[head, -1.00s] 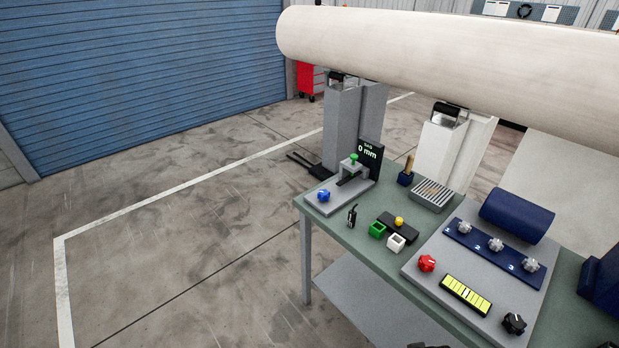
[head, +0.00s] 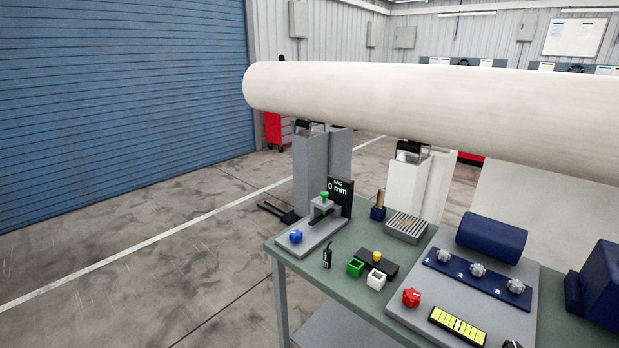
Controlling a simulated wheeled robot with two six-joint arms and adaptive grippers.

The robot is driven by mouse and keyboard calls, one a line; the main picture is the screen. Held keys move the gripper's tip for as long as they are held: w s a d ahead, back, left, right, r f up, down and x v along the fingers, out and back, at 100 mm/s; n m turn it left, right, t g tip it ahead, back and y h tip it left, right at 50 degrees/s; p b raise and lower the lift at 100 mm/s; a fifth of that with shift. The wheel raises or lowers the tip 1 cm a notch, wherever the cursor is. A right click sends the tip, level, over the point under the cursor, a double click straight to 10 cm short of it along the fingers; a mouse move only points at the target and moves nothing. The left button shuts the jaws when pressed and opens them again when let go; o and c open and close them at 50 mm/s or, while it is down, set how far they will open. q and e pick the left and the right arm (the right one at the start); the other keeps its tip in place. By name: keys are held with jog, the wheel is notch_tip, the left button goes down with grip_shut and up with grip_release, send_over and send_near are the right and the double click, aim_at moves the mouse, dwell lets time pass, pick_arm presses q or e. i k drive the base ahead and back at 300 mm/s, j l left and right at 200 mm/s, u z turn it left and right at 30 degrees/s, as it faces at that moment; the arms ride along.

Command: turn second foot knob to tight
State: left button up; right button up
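A dark blue strip (head: 456,277) with three grey knobs in a row lies on the grey panel on the table. The middle grey knob (head: 478,270) sits between the left grey knob (head: 443,255) and the right grey knob (head: 516,286). Small numerals by the knobs are too small to read surely, and I cannot tell any knob's setting. Neither of my grippers is in the picture, and nothing touches the knobs.
The green table (head: 352,237) also bears a red knob (head: 411,297), a yellow-barred gauge (head: 457,326), a dark blue cylinder (head: 491,238) and a "SAG 0 mm" display (head: 340,192). A large pale roll (head: 430,105) spans above, behind the table.

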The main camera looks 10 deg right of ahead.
aim_at(477, 270)
jog(key=z, duration=1.5)
